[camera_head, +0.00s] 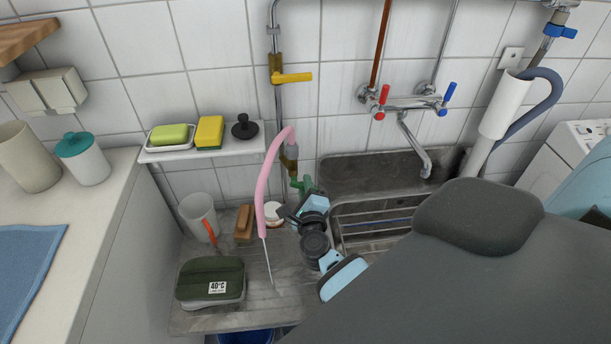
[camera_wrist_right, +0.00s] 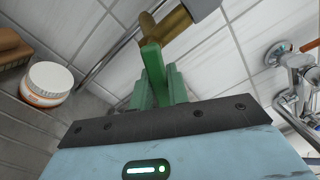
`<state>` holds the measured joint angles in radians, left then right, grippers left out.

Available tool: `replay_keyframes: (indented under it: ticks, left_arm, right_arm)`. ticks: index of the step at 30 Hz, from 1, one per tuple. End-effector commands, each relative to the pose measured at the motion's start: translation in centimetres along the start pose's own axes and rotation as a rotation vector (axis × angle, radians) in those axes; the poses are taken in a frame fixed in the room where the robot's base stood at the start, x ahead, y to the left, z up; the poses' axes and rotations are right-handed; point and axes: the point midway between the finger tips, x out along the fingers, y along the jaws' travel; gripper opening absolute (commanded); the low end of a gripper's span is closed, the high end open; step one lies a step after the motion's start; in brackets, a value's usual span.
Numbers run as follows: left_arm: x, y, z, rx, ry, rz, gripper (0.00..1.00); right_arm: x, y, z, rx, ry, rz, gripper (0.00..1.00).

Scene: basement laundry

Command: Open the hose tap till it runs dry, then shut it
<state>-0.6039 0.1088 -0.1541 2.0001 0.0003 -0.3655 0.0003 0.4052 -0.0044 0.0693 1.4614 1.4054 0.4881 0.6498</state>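The hose tap (camera_head: 290,152) is brass, on the wall pipe over the sink's drainboard; its brass body also shows in the wrist view (camera_wrist_right: 166,30). A pink hose (camera_head: 268,180) hangs from it. A thin pale stream (camera_head: 268,262) comes from the hose's lower end. My right gripper (camera_head: 302,186), light blue with green fingers, reaches up to the tap from below. The lever's lower end is hidden. My left gripper is out of view.
A yellow lever (camera_head: 293,77) stands crosswise on the pipe above. A shelf (camera_head: 200,152) with soap and a sponge is left of the tap. A green-lidded box (camera_head: 210,278), a cup (camera_head: 198,216) and brushes (camera_head: 244,222) stand on the drainboard. A mixer tap (camera_head: 410,104) is right.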

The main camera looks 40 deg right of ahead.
Motion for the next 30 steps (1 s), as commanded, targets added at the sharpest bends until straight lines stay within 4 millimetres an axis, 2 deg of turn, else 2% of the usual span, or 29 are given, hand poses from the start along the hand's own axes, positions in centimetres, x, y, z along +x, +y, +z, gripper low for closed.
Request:
replay_keyframes:
  ticks: [1, 5, 14, 17, 24, 30]
  left_arm:
    - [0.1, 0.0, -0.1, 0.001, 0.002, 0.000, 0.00]
    - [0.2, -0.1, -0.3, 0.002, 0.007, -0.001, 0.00]
    - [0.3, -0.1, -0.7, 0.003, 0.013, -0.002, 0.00]
    - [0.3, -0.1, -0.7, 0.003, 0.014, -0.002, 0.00]
    - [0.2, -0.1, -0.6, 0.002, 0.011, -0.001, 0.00]
    - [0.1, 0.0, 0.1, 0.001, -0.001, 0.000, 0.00]
  right_arm:
    - [0.0, 0.0, 0.0, 0.001, 0.000, 0.001, 0.23]
    - [0.0, 0.0, 0.0, 0.001, 0.000, 0.001, 0.38]
    - [-0.2, 0.1, 0.0, 0.001, 0.000, 0.001, 0.38]
    - [-1.0, 0.1, 0.0, 0.002, 0.000, 0.003, 0.38]
    - [-4.8, 0.1, -0.1, 0.002, 0.001, 0.003, 0.38]
    - [-7.2, 0.1, 0.0, 0.001, 0.000, 0.002, 0.38]
